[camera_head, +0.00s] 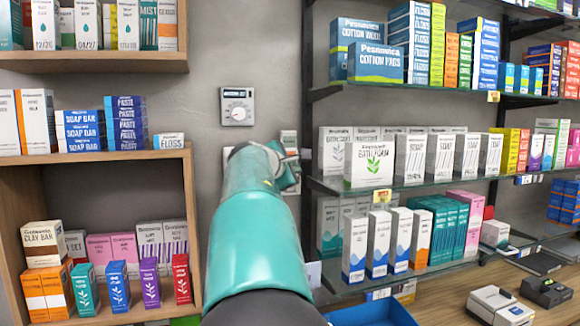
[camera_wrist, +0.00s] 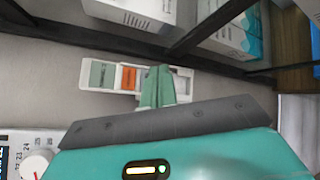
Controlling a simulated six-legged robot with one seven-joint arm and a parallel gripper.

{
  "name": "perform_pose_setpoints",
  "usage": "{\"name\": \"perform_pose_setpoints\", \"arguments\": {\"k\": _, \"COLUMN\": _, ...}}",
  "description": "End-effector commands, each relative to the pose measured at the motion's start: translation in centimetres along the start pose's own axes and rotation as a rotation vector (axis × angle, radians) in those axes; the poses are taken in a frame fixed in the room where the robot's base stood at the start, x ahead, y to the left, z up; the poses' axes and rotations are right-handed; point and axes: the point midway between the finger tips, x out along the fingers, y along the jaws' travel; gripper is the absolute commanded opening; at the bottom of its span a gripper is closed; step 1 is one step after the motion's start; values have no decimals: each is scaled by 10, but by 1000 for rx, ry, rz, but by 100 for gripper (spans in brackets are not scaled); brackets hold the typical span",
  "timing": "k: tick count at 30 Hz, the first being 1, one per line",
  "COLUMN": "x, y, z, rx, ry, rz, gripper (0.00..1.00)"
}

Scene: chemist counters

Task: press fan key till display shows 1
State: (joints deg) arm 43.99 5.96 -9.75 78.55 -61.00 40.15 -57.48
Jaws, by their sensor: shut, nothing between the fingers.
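A white wall panel (camera_wrist: 182,99) with coloured parts shows in the wrist view. It has a grey-green part (camera_wrist: 102,75) and an orange part (camera_wrist: 128,77), side by side. My gripper (camera_wrist: 158,72) is shut and empty, its fingertips in front of the panel just right of the orange part. The fingers hide the panel's middle, and I cannot tell whether they touch it. No display digit is readable, and I cannot tell which part is the fan key. In the head view my arm mostly hides the panel (camera_head: 289,139), and my gripper (camera_head: 291,176) shows only partly.
A wall dial unit (camera_head: 238,107) is up and left of my arm; its dial also shows in the wrist view (camera_wrist: 36,165). Glass shelves (camera_head: 420,183) with boxes stand close on the right. A wooden shelf unit (camera_head: 100,157) stands on the left.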

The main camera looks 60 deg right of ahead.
Motion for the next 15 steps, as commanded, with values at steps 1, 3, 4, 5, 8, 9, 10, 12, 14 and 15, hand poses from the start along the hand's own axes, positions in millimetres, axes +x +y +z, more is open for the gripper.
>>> {"name": "perform_pose_setpoints", "arguments": {"k": 1, "x": 4, "y": 3, "z": -3, "rx": 0, "ry": 0, "rz": 0, "gripper": 0}}
{"name": "perform_pose_setpoints", "arguments": {"k": 3, "x": 9, "y": 6, "z": -6, "rx": 0, "ry": 0, "rz": -1, "gripper": 0}}
{"name": "perform_pose_setpoints", "arguments": {"k": 4, "x": 10, "y": 7, "z": -7, "rx": 0, "ry": 0, "rz": 0, "gripper": 0}}
{"name": "perform_pose_setpoints", "arguments": {"k": 5, "x": 11, "y": 8, "z": -8, "rx": 0, "ry": -1, "rz": 0, "gripper": 0}}
{"name": "perform_pose_setpoints", "arguments": {"k": 8, "x": 14, "y": 10, "z": -10, "rx": -1, "ry": 0, "rz": 0, "gripper": 0}}
{"name": "perform_pose_setpoints", "arguments": {"k": 9, "x": 14, "y": 10, "z": -10, "rx": 0, "ry": 0, "rz": 0, "gripper": 0}}
{"name": "perform_pose_setpoints", "arguments": {"k": 10, "x": 14, "y": 11, "z": -10, "rx": 0, "ry": 0, "rz": 0, "gripper": 0}}
{"name": "perform_pose_setpoints", "arguments": {"k": 12, "x": 14, "y": 11, "z": -10, "rx": 0, "ry": 0, "rz": 1, "gripper": 0}}
{"name": "perform_pose_setpoints", "arguments": {"k": 14, "x": 14, "y": 11, "z": -10, "rx": 0, "ry": 0, "rz": 1, "gripper": 0}}
{"name": "perform_pose_setpoints", "arguments": {"k": 15, "x": 14, "y": 11, "z": -10, "rx": 0, "ry": 0, "rz": 0, "gripper": 0}}
